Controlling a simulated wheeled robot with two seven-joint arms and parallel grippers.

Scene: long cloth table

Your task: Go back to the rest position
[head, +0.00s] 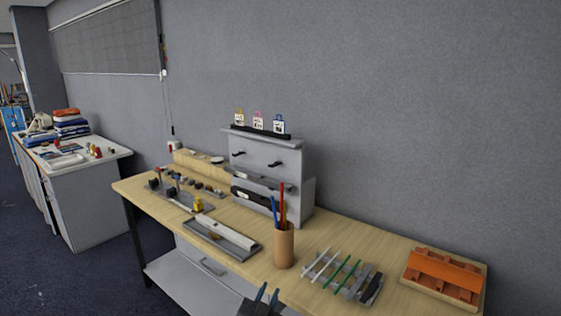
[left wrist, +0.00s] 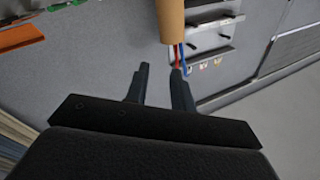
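My left gripper (head: 268,292) shows at the bottom edge of the head view, in front of the wooden workbench's near edge (head: 225,277). Its two fingers are apart with nothing between them. The left wrist view shows the same open fingers (left wrist: 160,72). A tan cup (head: 284,246) with red and blue sticks stands on the bench beyond the gripper; it also shows at the top of the left wrist view (left wrist: 171,18). The gripper looks apart from it. My right gripper is in neither view.
A grey rack (head: 342,277) with green and white sticks and an orange-topped wooden tray (head: 443,272) are right of the cup. A grey tray (head: 222,238) lies left of it. A grey drawer cabinet (head: 268,165) stands behind. A side table (head: 82,167) is far left.

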